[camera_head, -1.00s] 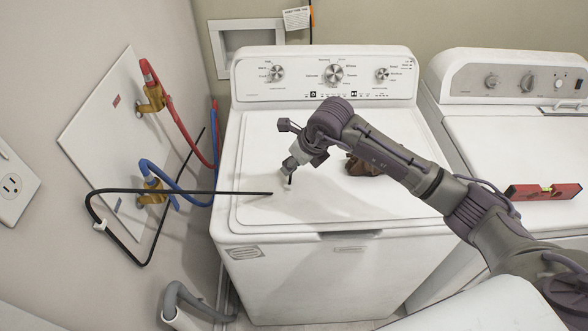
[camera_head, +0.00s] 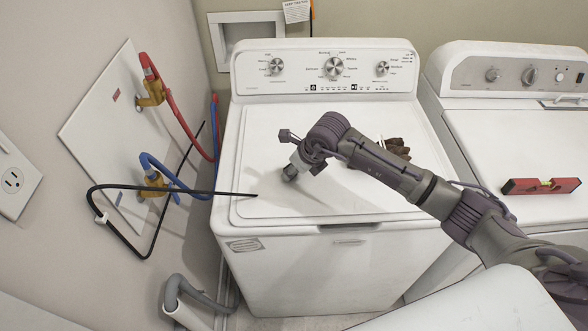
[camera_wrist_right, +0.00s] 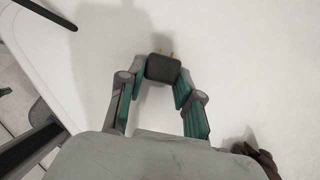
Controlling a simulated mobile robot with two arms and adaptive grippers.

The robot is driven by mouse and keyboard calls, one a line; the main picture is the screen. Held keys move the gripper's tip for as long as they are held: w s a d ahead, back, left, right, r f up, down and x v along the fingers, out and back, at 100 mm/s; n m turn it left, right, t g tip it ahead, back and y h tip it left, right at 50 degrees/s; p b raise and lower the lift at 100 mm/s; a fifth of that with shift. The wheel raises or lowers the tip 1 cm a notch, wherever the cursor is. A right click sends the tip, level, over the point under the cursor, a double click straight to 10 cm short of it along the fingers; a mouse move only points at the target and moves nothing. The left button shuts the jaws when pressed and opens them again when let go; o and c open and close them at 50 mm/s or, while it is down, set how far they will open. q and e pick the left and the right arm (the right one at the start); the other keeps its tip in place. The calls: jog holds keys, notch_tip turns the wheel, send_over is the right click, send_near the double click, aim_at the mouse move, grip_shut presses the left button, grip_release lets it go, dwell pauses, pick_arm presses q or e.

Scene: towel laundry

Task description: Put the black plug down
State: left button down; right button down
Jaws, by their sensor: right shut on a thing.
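The black plug (camera_wrist_right: 163,68) is in the right wrist view, with its metal prongs pointing away from my wrist. My right gripper (camera_wrist_right: 163,78) is shut on it, one finger on each side. The white washer lid (camera_wrist_right: 230,65) shows beyond the plug; I cannot tell whether the plug touches it. In the head view my right gripper (camera_head: 289,174) is low over the left half of the washer lid, and the plug is hidden there. My left gripper is not in view.
A stiff black cable (camera_head: 180,191) juts from the left wall over the washer's front left edge, close to my right gripper. Brown gloves (camera_head: 397,147) lie on the washer behind my arm. A red level (camera_head: 541,186) lies on the right machine. The front lid area is mostly clear.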

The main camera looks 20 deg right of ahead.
jog(key=c, duration=0.8)
grip_release()
jog(key=shift+r+p, duration=0.3)
jog(key=shift+p, duration=0.05)
jog(key=shift+r+p, duration=0.45)
jog(key=shift+p, duration=0.05)
jog(key=b+v, duration=0.3)
jog(key=v, duration=0.8)
jog(key=shift+s+d+r, duration=0.1)
jog(key=shift+s+r, duration=0.1)
jog(key=shift+r, duration=0.15)
